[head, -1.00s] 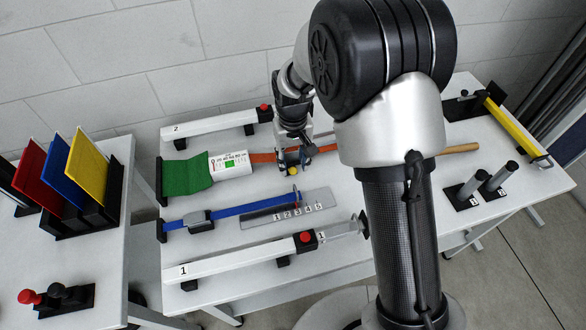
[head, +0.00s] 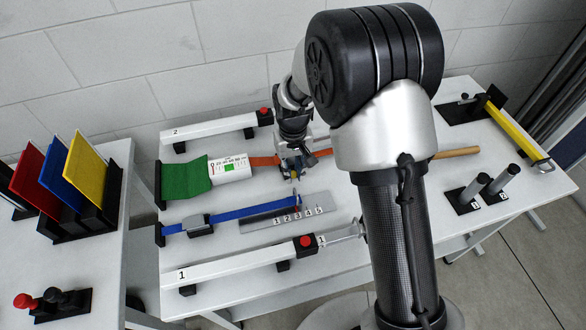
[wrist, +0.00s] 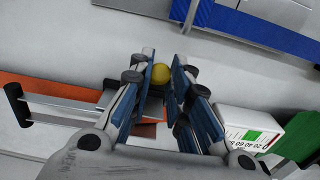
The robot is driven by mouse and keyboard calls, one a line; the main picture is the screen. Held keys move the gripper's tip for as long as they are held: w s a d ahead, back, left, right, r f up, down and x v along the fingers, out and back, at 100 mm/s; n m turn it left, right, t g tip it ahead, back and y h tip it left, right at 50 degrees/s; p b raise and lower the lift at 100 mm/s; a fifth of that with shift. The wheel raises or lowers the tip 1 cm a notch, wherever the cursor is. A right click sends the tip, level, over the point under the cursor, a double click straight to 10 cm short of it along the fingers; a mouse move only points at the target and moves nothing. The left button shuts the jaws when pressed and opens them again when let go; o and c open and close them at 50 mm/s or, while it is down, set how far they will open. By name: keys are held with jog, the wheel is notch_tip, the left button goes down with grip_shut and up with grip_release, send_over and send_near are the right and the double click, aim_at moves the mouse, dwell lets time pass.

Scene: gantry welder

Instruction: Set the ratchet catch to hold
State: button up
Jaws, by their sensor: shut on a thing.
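An orange strap (head: 263,161) runs across the table from the green webbing's white gauge box (head: 230,168); it also shows in the wrist view (wrist: 55,84). A metal fitting sits on it, mostly hidden under my gripper. A small yellow knob (wrist: 161,73) shows between my fingers in the wrist view. My gripper (wrist: 162,64) has its blue-padded fingers shut on the knob, one on either side. In the head view my gripper (head: 293,177) is over the strap and its fingers are partly hidden. The catch's exact position cannot be told.
White bars marked 2 (head: 210,134) and 1 (head: 240,262) lie behind and in front. A wooden handle (head: 458,153) lies to the right.

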grip_shut()
jog(key=w+r+g+p, duration=0.1)
jog(key=p, duration=0.3)
jog(key=shift+a+g, duration=0.15)
jog(key=shift+g, duration=0.25)
jog(key=shift+w+a+f+g+h+p, duration=0.1)
jog(key=shift+w+a+g+h+p, duration=0.15)
jog(key=shift+w+g+h+p, duration=0.5)
jog(key=shift+w+a+f+g+b, duration=0.1)
jog(key=shift+w+g+b, duration=0.25)
jog(key=shift+g, duration=0.25)
jog(key=shift+w+a+g+b, duration=0.1)
jog(key=shift+w+g+b, duration=0.1)
jog(key=shift+g+b, duration=0.25)
jog(key=shift+w+g+b, duration=0.15)
jog(key=shift+g+b, duration=0.15)
jog(key=shift+w+g+b, duration=0.15)
jog(key=shift+g+b, duration=0.15)
jog(key=shift+b, duration=0.1)
